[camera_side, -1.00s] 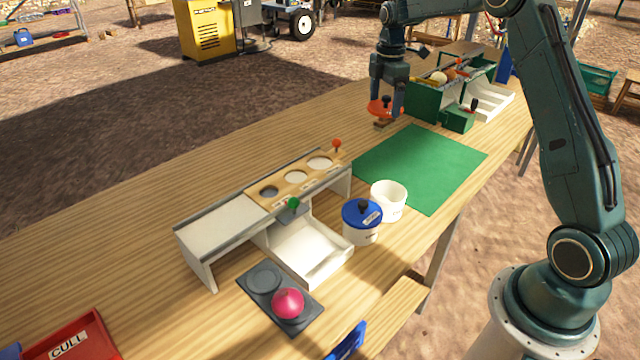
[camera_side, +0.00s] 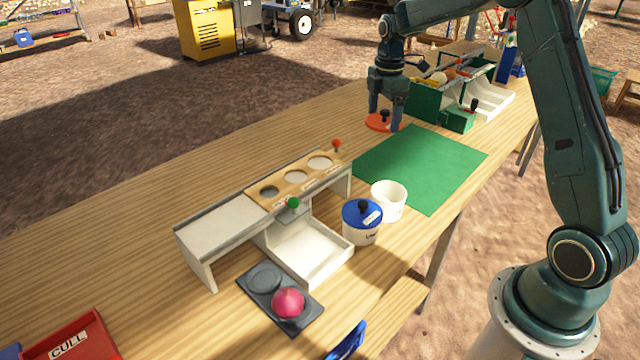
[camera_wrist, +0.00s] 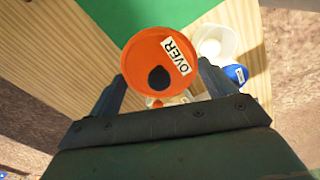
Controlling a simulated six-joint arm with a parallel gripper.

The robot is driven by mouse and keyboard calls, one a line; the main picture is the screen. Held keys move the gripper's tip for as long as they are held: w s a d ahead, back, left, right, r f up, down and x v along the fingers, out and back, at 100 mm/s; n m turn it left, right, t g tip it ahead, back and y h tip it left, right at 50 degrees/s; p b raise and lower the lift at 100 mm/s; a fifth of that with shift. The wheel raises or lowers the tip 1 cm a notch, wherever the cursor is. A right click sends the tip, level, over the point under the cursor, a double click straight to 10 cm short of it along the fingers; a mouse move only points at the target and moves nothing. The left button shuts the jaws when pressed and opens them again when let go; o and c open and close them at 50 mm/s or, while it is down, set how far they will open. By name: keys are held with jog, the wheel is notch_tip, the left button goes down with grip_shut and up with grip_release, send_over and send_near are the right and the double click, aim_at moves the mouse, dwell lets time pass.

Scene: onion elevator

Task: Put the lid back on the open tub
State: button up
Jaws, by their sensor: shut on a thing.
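The orange lid (camera_side: 376,123), with a black knob and a label reading OVER, is low over the bare wood near the mat's far left corner. My gripper (camera_side: 385,115) points down and is shut on it. In the wrist view the lid (camera_wrist: 150,50) sits between the fingers of my gripper (camera_wrist: 161,73); their exact contact is hard to see. I cannot tell whether the lid touches the table. The open white tub (camera_side: 388,203) stands upright near the mat's near edge, well away from the lid; it also shows in the wrist view (camera_wrist: 225,38).
A tub with a blue lid (camera_side: 361,213) stands close beside the open tub. A white sorting rack (camera_side: 215,215) with holes is left of them. Green bins (camera_side: 423,103) stand right of my gripper. The green mat (camera_side: 425,165) is clear.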

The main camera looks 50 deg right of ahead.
jog(key=s+a+f, duration=0.4)
jog(key=s+a, duration=0.4)
jog(key=s, duration=0.1)
jog(key=shift+s+a+f, duration=0.15)
jog(key=shift+a+f, duration=0.1)
jog(key=shift+f, duration=0.1)
jog(key=shift+f, duration=0.25)
jog(key=shift+f, duration=2.95)
jog(key=shift+f, duration=0.15)
dwell(0.3)
jog(key=o, duration=0.9)
jog(key=shift+c, duration=0.2)
notch_tip(320, 180, up, 7)
dwell(1.0)
